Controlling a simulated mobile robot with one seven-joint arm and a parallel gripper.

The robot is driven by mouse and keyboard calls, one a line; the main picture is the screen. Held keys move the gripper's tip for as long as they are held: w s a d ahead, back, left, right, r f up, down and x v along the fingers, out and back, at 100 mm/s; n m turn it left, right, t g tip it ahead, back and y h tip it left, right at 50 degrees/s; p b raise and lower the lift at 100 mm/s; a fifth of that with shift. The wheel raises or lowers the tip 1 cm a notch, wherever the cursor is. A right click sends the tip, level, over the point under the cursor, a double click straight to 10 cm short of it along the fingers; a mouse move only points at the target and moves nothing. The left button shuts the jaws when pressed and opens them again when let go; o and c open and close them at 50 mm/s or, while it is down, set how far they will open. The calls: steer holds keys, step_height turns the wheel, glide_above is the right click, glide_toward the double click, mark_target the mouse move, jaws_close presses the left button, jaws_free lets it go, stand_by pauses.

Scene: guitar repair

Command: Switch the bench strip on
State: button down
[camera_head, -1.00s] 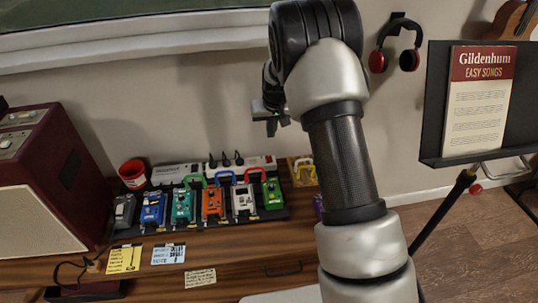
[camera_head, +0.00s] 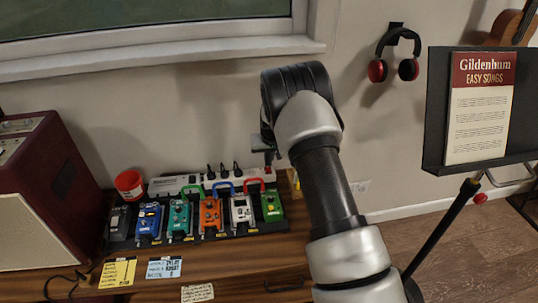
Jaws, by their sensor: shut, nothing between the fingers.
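The bench strip (camera_head: 178,184) is a long white power strip behind the row of pedals, against the wall. Several black plugs stand in it. Its right end is partly hidden by my arm and gripper. I cannot make out the state of its switch. My gripper (camera_head: 269,158) is small in the head view, shut and empty, just above the strip's right end. I cannot tell whether it touches the strip.
A pedalboard with several coloured pedals (camera_head: 210,214) lies in front of the strip. A red cup (camera_head: 130,184) and a dark red amplifier (camera_head: 50,190) stand to the left. A music stand (camera_head: 432,120) is at right. Paper notes (camera_head: 117,273) lie in front.

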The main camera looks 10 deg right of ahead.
steer(key=shift+x, duration=0.9)
steer(key=shift+s+f, duration=0.1)
